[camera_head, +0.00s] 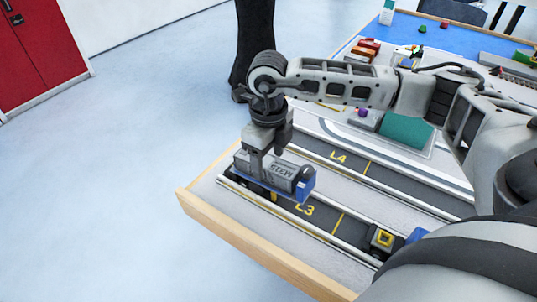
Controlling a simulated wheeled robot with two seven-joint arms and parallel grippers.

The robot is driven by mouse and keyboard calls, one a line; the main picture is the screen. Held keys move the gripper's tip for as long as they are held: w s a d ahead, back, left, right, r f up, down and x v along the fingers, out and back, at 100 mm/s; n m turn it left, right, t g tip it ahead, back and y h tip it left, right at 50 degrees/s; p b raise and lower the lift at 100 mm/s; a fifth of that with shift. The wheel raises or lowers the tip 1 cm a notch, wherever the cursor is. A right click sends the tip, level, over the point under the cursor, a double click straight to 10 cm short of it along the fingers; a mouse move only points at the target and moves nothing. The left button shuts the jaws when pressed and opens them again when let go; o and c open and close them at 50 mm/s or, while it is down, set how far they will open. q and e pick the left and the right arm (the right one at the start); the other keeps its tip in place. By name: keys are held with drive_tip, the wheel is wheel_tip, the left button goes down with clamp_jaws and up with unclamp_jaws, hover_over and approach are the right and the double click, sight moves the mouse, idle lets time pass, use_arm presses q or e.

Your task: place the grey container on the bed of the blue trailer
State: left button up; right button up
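The grey container (279,177), with dark lettering on its side, is at the left end of the lane marked L3. My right gripper (264,157) reaches down onto it from above, with its fingers around the container's upper middle. The blue trailer (306,190) is directly under the container; its blue end shows at the right, and the container hides most of its bed. I cannot tell whether the container touches the bed. My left gripper is not in view.
Metal rails (340,243) run along both sides of the lane. A black and yellow vehicle (382,239) stands farther right in it. A wooden rim (240,232) edges the board. A green block (406,130) and small coloured objects lie behind my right arm. Open floor is at left.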

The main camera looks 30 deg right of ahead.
sight(268, 162)
wheel_tip(268, 162, up, 12)
drive_tip(key=shift+b, duration=0.35)
idle(0.4)
idle(0.4)
